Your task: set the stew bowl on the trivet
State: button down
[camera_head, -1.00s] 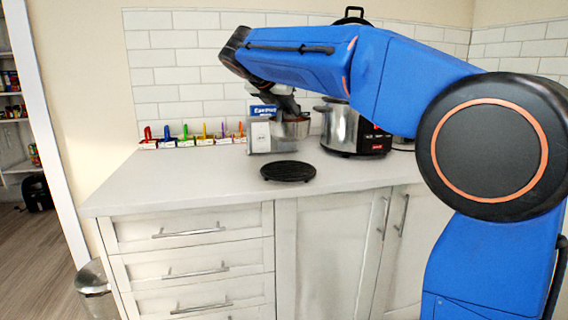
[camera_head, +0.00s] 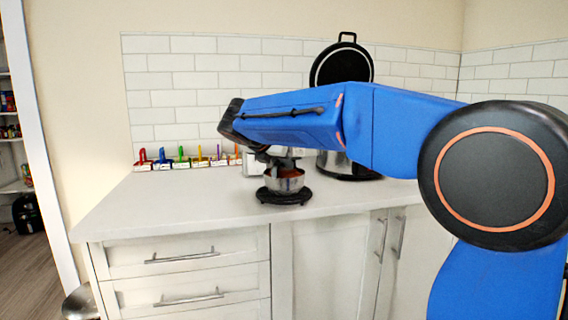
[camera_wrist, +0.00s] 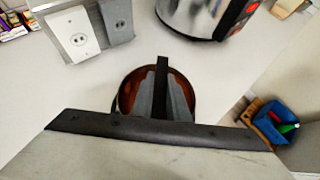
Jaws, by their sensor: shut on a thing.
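The stew bowl (camera_head: 286,183) is metal with reddish-brown stew inside. In the head view it is upright directly over the round black trivet (camera_head: 284,198). I cannot tell if its base touches the trivet or is slightly above it. My gripper (camera_head: 278,160) is shut on the bowl's rim from above. In the wrist view the gripper fingers (camera_wrist: 162,100) cover the middle of the bowl (camera_wrist: 127,92), and its near side is hidden. The trivet is mostly hidden under the bowl in the wrist view.
A steel cooker (camera_head: 345,167) with its black lid (camera_head: 342,65) raised stands behind right. A white box (camera_head: 253,163) is behind the bowl. Several coloured items (camera_head: 180,158) line the wall at left. The counter (camera_head: 160,205) is clear at left and in front.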

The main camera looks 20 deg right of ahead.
jog(key=shift+f, duration=0.1)
jog(key=c, duration=1.7)
grip_release()
jog(key=shift+s+a+r, duration=0.15)
jog(key=shift+a+r, duration=0.05)
jog(key=shift+r, duration=0.1)
jog(key=v, duration=1.1)
jog(key=shift+s+r, duration=0.1)
jog(key=shift+s, duration=0.1)
